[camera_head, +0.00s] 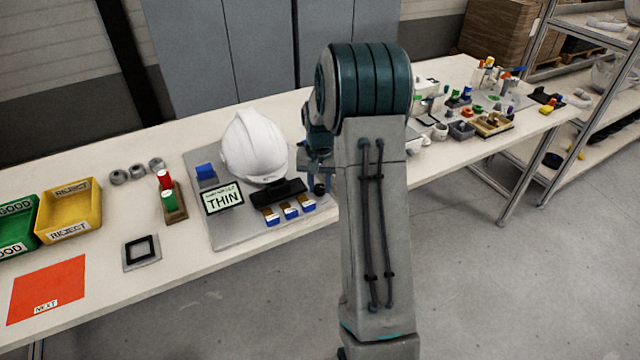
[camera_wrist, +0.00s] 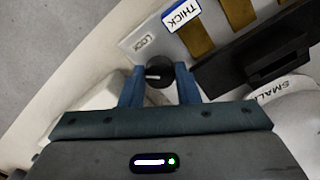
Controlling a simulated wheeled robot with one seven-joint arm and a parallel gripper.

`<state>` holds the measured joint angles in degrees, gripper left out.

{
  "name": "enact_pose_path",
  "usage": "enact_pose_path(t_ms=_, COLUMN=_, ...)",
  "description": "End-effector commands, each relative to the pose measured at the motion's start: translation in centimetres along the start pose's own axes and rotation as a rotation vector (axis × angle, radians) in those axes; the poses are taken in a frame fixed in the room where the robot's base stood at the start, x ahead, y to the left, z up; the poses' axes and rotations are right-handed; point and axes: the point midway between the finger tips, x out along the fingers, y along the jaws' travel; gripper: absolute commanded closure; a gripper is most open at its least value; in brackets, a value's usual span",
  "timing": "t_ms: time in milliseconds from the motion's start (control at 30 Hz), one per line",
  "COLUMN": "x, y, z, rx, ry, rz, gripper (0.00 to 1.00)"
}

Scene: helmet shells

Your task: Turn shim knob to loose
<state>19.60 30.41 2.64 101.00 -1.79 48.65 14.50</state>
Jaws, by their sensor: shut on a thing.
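A small round black knob (camera_wrist: 157,73) with a short white mark sits between the two blue fingers of my gripper (camera_wrist: 160,88) in the wrist view. My gripper is shut on it. The white mark lies roughly level in that view, and a label reading LOCK (camera_wrist: 143,43) is just beyond the knob. In the head view the knob (camera_head: 320,189) shows at the right edge of the grey plate, below my gripper (camera_head: 317,178), which my arm partly hides. I cannot read a LOOSE label in either view.
A white helmet shell (camera_head: 255,148) stands on the grey plate (camera_head: 232,235) beside a display reading THIN (camera_head: 223,198). A black block (camera_head: 279,192) and several blue-and-gold pieces (camera_head: 289,210) lie close left of the knob. Yellow (camera_head: 70,213) and green bins stand far left.

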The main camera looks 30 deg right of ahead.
Motion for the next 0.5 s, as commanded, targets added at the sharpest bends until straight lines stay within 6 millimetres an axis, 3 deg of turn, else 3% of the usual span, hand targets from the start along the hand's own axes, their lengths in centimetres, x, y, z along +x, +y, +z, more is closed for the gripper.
enact_pose_path(t_ms=500, x=-0.13, y=0.04, z=-0.07, rx=-0.466, ry=0.002, rz=0.0, gripper=0.94)
